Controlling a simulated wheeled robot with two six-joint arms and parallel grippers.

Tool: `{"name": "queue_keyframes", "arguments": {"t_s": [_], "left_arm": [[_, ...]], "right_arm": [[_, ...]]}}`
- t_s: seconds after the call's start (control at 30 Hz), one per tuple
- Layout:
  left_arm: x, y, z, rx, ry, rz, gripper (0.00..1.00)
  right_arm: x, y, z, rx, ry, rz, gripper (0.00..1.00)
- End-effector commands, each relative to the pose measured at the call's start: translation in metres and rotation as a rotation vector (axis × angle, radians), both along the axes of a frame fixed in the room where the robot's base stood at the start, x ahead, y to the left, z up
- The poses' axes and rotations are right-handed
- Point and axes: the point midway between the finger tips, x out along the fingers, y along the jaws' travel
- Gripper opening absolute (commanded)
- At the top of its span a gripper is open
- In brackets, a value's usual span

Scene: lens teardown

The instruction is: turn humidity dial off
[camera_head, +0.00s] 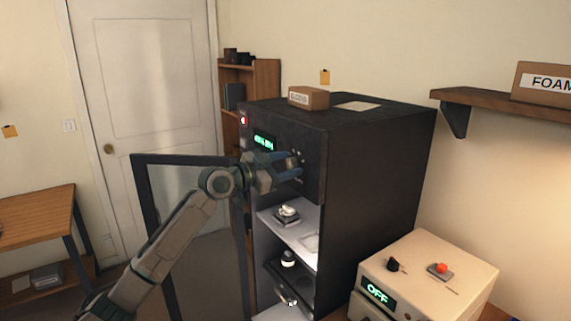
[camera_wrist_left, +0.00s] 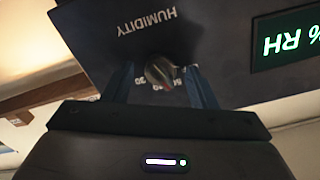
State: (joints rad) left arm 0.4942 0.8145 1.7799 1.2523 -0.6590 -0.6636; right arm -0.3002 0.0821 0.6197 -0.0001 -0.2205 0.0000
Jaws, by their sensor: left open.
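The humidity dial (camera_wrist_left: 159,71) is a dark round knob on the black front panel, under the upside-down word HUMIDITY in the left wrist view. Marks around it are partly hidden. My left gripper (camera_head: 294,168) is open at the upper front of the dark cabinet (camera_head: 375,165). In the wrist view its two blue fingers stand on either side of the dial; I cannot tell whether they touch it. In the head view the green display (camera_head: 263,141) is too small to read. My right gripper is not in view.
The cabinet's glass door (camera_head: 150,205) stands open at left, behind my left arm. Lit shelves (camera_head: 288,228) inside hold small parts. A cream box with an OFF display (camera_head: 377,292) stands at lower right. A small carton (camera_head: 309,98) lies on the cabinet top.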

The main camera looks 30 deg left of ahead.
Motion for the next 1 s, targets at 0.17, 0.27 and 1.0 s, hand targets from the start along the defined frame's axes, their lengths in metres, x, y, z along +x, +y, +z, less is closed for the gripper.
{"name": "queue_keyframes", "arguments": {"t_s": [0.17, 0.27, 1.0], "left_arm": [[-0.0001, 0.0002, 0.0000, 0.000, 0.000, 0.000, 0.33], [-0.0002, 0.0001, 0.0001, 0.000, 0.000, 0.000, 0.13], [0.0003, 0.0007, 0.0008, -0.279, 0.113, -0.001, 0.08]], "right_arm": [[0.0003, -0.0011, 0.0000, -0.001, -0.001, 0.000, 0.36], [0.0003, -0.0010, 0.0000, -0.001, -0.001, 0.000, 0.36], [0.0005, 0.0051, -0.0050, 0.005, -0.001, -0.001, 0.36]]}}
